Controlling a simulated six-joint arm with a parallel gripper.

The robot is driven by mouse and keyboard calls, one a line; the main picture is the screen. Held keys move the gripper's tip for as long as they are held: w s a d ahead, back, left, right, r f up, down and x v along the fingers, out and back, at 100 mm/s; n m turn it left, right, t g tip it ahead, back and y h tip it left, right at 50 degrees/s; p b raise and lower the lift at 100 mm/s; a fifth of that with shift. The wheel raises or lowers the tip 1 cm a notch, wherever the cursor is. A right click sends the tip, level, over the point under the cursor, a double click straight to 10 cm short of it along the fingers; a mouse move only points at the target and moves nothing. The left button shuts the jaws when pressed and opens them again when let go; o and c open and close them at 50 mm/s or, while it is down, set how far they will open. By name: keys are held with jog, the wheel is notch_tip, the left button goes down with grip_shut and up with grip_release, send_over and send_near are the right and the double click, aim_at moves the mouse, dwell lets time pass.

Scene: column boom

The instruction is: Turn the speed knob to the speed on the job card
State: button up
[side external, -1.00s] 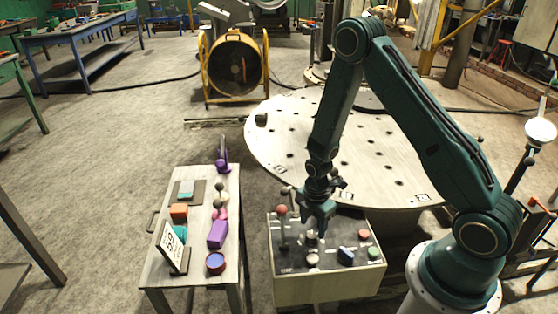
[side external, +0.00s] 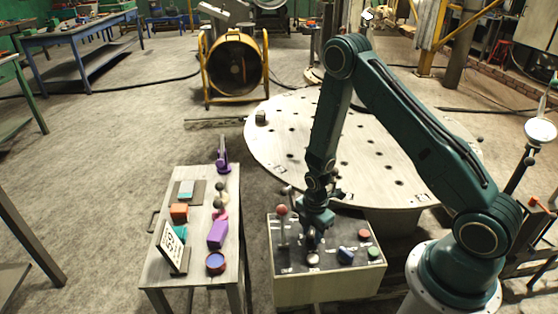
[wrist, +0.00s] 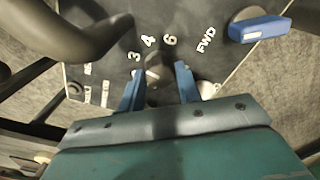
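The control box (side external: 330,288) has a dark top panel. My gripper (side external: 314,240) is low over its middle, pointing down. In the wrist view my gripper's blue fingers (wrist: 158,88) stand apart on either side of a grey speed knob (wrist: 158,70). Small gaps seem to show beside the knob; contact is unclear. The numbers 3, 4 and 6 show beyond the knob; its pointer is hard to make out. The job card (side external: 172,247) stands on the side table at left, tilted back, with large dark characters I cannot read surely.
A lever with a red ball (side external: 282,210) rises left of my gripper. A blue selector (side external: 346,255), by the FWD mark in the wrist view, sits right, near red (side external: 363,233) and green (side external: 374,253) buttons. A pale knob (side external: 313,259) is in front. A round table (side external: 380,160) stands behind.

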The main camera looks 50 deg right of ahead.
jog(key=shift+c, duration=0.6)
jog(key=shift+m, duration=0.5)
jog(key=m, duration=0.2)
jog(key=shift+m, duration=0.3)
jog(key=m, duration=1.2)
dwell(0.5)
